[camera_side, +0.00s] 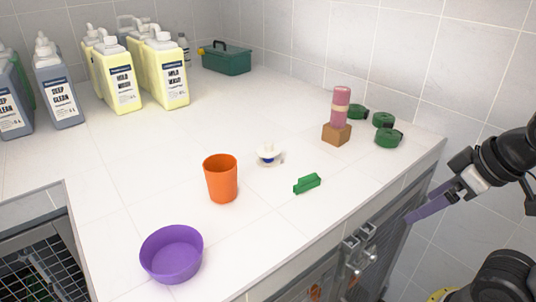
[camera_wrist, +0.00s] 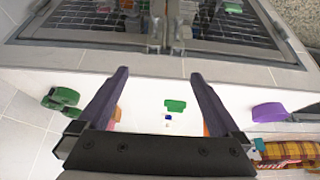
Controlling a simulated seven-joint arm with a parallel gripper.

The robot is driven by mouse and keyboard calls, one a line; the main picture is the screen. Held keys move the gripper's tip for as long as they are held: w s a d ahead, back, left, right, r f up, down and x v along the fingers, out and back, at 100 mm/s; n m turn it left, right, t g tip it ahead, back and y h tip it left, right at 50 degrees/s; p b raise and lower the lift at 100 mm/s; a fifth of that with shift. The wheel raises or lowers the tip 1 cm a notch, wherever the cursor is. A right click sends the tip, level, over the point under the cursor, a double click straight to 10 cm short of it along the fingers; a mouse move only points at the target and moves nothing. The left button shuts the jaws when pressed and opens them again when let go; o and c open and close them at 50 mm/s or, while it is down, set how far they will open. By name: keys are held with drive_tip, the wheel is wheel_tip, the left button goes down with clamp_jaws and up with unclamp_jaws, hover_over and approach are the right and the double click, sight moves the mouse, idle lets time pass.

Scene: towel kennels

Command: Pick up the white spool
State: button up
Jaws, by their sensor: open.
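The white spool (camera_side: 268,154) stands on the white counter, with a bit of blue near its base. It is to the right of the orange cup and behind the green block. In the wrist view, a small blue spot beyond the green block appears to be part of the spool (camera_wrist: 168,117); its white body hardly stands out from the counter. My gripper (camera_wrist: 158,76) is open, its two purple fingers apart with nothing between them. In the side view, my gripper (camera_side: 412,217) is off the counter's front edge at the right, well away from the spool.
An orange cup (camera_side: 221,178), a purple bowl (camera_side: 172,254) and a green block (camera_side: 307,183) stand near the spool. A pink bottle on a wooden block (camera_side: 336,134) and green rolls (camera_side: 388,138) are at the right. Jugs (camera_side: 165,72) stand behind. Kennel doors (camera_wrist: 180,30) are below the counter.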

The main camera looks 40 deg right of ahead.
drive_tip(key=w+a+r+n, duration=0.1)
drive_tip(key=w+r+n, duration=0.2)
drive_tip(key=r+n, duration=0.25)
drive_tip(key=w+r+n, duration=0.4)
drive_tip(key=r, duration=0.3)
drive_tip(key=w+a+r+n+g+y, duration=0.15)
drive_tip(key=w+r+n, duration=0.35)
drive_tip(key=w, duration=0.6)
drive_tip(key=n+g, duration=0.4)
hover_over(269, 142)
drive_tip(key=shift+m, duration=0.25)
drive_tip(key=f, duration=1.5)
drive_tip(key=shift+d, duration=0.25)
drive_tip(key=shift+a+f, duration=0.2)
drive_tip(key=shift+f, duration=1.5)
drive_tip(key=shift+a+f, duration=0.2)
drive_tip(key=shift+f, duration=1.45)
